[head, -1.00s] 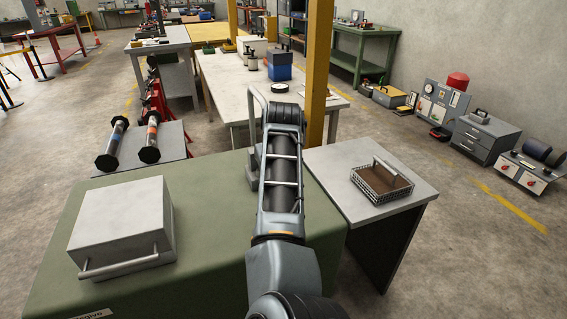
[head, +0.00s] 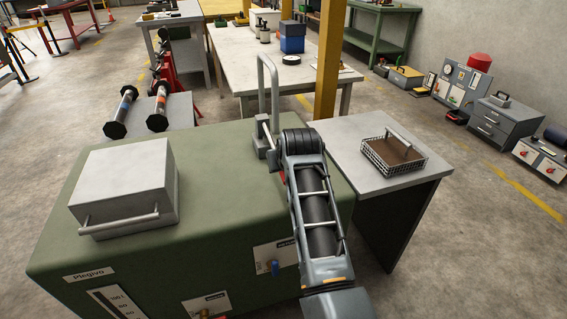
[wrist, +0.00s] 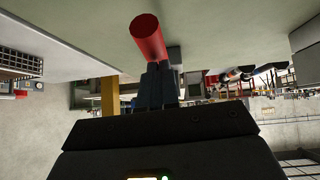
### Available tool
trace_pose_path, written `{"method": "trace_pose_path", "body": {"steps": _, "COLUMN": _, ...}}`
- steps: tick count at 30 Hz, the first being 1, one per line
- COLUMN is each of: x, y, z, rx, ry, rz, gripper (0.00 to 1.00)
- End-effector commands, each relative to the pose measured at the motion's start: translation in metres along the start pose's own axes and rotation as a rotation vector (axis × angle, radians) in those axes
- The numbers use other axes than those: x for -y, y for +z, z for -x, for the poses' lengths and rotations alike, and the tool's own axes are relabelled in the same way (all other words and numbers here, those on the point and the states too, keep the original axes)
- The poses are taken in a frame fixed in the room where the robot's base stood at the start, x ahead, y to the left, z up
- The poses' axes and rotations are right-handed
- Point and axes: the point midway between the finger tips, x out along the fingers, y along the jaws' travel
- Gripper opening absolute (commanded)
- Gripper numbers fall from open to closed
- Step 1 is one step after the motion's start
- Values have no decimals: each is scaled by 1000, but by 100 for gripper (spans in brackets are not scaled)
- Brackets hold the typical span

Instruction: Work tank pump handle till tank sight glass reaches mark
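The green tank (head: 75,225) fills the lower left of the head view. On its front, the sight glass (head: 112,301) has a scale with 100 L at the top; its lower part is cut off and no liquid level is readable. A grey pump post (head: 262,140) stands on the tank top, partly behind my arm. A red handle grip shows as a sliver beside my arm (head: 282,176) and as a red cylinder in the wrist view (wrist: 148,38). My gripper (wrist: 160,72) has its close-set fingers right at the grip; their hold is unclear. The head view hides the gripper.
A grey box with a bar handle (head: 125,185) sits on the tank top. A tall bent pipe (head: 273,75) rises behind the pump. A wire basket (head: 394,155) stands on the side table (head: 345,145). A blue knob (head: 275,267) is on the tank front.

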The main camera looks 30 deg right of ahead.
Motion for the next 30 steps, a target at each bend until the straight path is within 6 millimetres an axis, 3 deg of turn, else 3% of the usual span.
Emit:
{"method": "trace_pose_path", "body": {"steps": 1, "x": -1, "y": 7, "z": -6, "rx": 8, "ry": 1, "rz": 0, "gripper": 0}}
{"method": "trace_pose_path", "body": {"steps": 17, "x": -3, "y": 11, "z": -3, "rx": 12, "ry": 3, "rz": -1, "gripper": 0}}
{"method": "trace_pose_path", "body": {"steps": 30, "x": -2, "y": 4, "z": 64, "rx": -2, "ry": 2, "rz": 0, "gripper": 0}}
